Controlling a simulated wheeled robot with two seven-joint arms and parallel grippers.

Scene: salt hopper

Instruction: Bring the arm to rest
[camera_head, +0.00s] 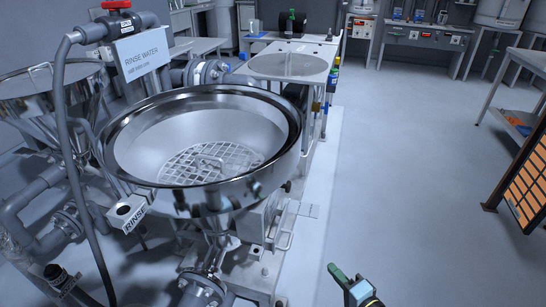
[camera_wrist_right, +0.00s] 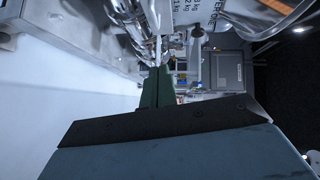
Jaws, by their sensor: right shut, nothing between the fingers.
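My right gripper (camera_head: 336,272) shows at the bottom edge of the head view, right of the hopper's base and over the pale floor. In the right wrist view its green fingers (camera_wrist_right: 157,88) are together, with nothing visible between them. Only the gripper and a small part of my right arm (camera_head: 362,293) show; the rest of the arm is out of the frame. My left gripper is not in view.
A steel hopper (camera_head: 128,118) with a grate (camera_head: 205,165) inside stands left of my right gripper. A rinse water sign (camera_head: 140,50) and grey pipes stand beside it. Open floor (camera_head: 425,180) lies to the right, with an orange-panelled rack (camera_head: 528,185) at the edge.

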